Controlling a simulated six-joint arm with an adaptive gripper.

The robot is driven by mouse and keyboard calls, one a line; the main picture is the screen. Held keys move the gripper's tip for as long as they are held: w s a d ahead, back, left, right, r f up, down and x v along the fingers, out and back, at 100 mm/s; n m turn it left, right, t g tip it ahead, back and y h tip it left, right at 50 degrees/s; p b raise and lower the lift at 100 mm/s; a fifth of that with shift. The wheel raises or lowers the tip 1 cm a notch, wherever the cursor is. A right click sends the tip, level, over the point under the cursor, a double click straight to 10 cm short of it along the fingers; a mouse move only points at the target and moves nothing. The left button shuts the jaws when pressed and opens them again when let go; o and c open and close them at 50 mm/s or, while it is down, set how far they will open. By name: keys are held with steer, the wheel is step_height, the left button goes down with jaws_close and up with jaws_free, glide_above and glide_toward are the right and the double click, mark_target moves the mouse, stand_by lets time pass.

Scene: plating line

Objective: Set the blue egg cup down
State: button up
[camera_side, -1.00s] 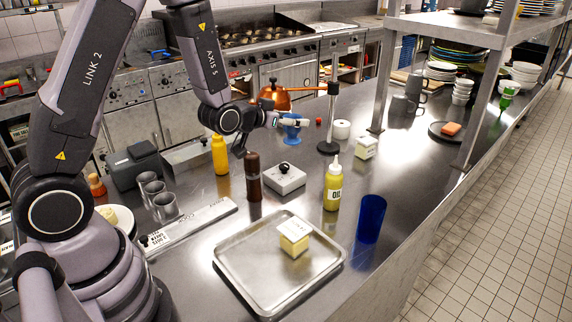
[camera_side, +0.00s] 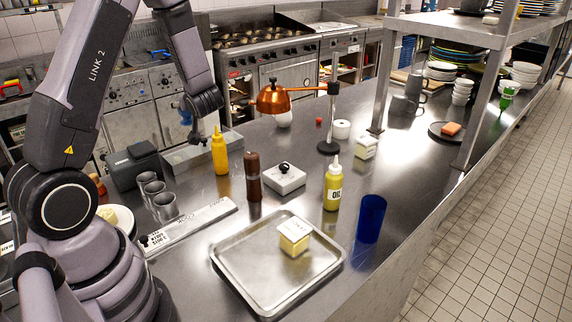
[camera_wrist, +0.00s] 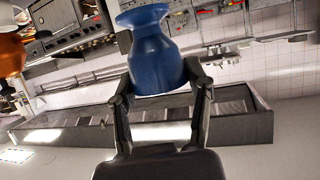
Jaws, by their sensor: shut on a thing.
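The blue egg cup (camera_wrist: 155,58) is held between the two fingers of my gripper (camera_wrist: 160,85) in the wrist view, gripped at its wider body with its flared end pointing away from the palm. In the side view my gripper (camera_side: 193,128) is at the back left of the counter, and a little of the blue cup (camera_side: 186,117) shows beside it. The cup is in the air, apart from any surface. My wrist hides part of it in the side view.
A long grey bin (camera_side: 187,158) stands below my gripper; its compartments (camera_wrist: 180,110) show in the wrist view. A yellow bottle (camera_side: 219,154), a dark box (camera_side: 133,168) and a copper lamp (camera_side: 274,99) are nearby. The steel tray (camera_side: 228,268) lies in front.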

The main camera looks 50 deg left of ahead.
steer(key=f, duration=2.3)
steer(key=shift+s+a+f, duration=0.1)
steer(key=shift+s+f, duration=0.05)
steer(key=shift+s, duration=0.15)
